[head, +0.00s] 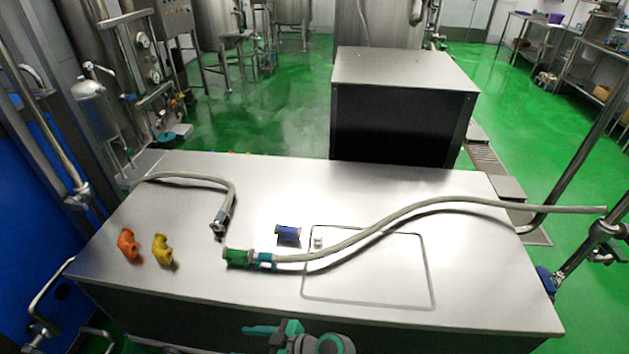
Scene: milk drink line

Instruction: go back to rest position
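My gripper (275,329) shows only in part at the bottom edge of the head view, as teal and dark pieces in front of the table's near edge. It is apart from everything on the table. Its fingers are not clear enough to tell open from shut. The steel table (400,305) fills the middle of the view.
A long hose (400,215) with a green end piece (238,257) crosses the table and passes its right edge. A shorter hose (190,178) lies at left. A blue piece (288,234), an orange fitting (128,243) and a yellow fitting (162,249) lie apart.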

